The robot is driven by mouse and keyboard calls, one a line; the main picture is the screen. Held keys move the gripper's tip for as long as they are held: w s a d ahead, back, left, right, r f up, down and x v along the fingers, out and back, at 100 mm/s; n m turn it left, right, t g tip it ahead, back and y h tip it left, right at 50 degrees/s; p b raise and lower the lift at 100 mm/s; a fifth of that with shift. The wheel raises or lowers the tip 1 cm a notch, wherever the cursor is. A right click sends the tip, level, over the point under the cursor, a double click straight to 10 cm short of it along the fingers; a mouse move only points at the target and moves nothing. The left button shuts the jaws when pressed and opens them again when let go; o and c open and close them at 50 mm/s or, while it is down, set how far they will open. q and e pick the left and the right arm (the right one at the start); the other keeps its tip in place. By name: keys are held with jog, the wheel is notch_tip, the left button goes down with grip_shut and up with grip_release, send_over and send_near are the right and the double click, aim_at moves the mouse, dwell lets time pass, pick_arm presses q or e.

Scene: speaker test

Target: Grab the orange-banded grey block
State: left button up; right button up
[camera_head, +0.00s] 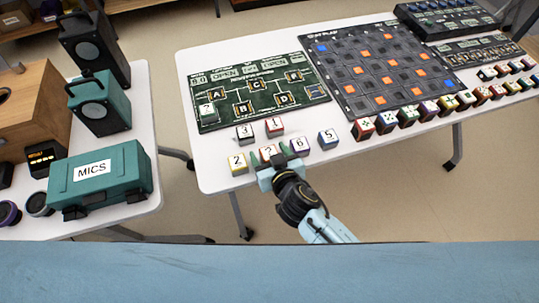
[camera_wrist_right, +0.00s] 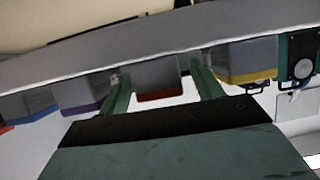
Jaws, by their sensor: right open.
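The orange-banded grey block (camera_head: 267,151) stands near the front edge of the white table, with a dark mark on its pale top. My right gripper (camera_head: 267,158) is at it, on the near side, partly covering it. In the right wrist view the block (camera_wrist_right: 158,74) shows its grey side and orange-red band between the two green fingers of my open right gripper (camera_wrist_right: 162,82). Gaps show on both sides, so neither finger visibly touches it. My left gripper is in neither view.
The yellow-banded block (camera_head: 237,164) and purple-banded block (camera_head: 299,146) stand close on either side. Red (camera_head: 274,127), dark (camera_head: 245,134) and blue (camera_head: 327,139) blocks are nearby. Behind lie a green board (camera_head: 253,87) and a dark grid board (camera_head: 378,70).

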jog(key=shift+c, duration=0.4)
jog(key=c, duration=1)
jog(key=shift+r, duration=0.15)
